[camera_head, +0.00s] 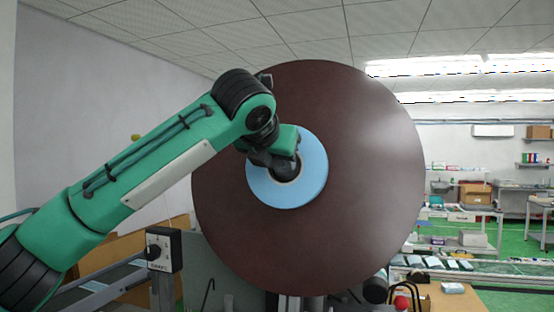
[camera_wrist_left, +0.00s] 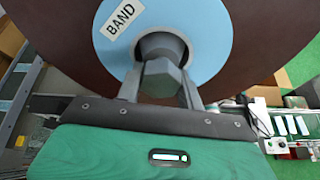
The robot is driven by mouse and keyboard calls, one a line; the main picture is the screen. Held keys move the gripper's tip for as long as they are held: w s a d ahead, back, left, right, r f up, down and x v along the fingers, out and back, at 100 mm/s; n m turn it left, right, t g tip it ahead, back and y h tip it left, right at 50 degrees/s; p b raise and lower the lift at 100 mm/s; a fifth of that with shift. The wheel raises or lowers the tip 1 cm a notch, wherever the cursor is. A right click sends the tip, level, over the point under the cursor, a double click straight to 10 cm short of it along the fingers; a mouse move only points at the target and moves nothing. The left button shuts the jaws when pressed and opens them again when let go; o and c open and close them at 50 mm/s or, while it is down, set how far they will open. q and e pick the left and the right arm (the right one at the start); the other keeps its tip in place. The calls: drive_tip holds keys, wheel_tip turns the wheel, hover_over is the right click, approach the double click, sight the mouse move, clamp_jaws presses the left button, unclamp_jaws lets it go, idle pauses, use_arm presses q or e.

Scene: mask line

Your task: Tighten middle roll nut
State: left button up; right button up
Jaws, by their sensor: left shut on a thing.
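A large dark brown disc-shaped roll (camera_head: 370,190) faces me in the head view, with a light blue ring (camera_head: 312,180) at its centre. The ring also shows in the left wrist view (camera_wrist_left: 210,30), with a white label reading "BAND" (camera_wrist_left: 118,20). A grey nut (camera_wrist_left: 160,75) sits at the middle of the ring, in front of the dark centre hole. My left gripper (camera_wrist_left: 160,88) is shut on the nut, one finger on each side of it. In the head view the left gripper (camera_head: 283,165) covers most of the nut. My right gripper is not seen.
A control box with a knob (camera_head: 163,250) stands left of the roll. Shelves, benches and boxes (camera_head: 475,193) stand farther back on a green floor.

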use_arm(q)
drive_tip(key=shift+f+m, duration=0.2)
drive_tip(key=shift+m, duration=0.1)
drive_tip(key=o, duration=1)
drive_tip(key=shift+r, duration=0.1)
drive_tip(key=shift+s, duration=0.1)
drive_tip(key=shift+s+a+r+b, duration=0.1)
drive_tip(key=shift+s+r+b, duration=0.05)
drive_tip(key=shift+s+b, duration=0.15)
drive_tip(key=shift+b+v, duration=2.7)
drive_tip(key=shift+v, duration=3.8)
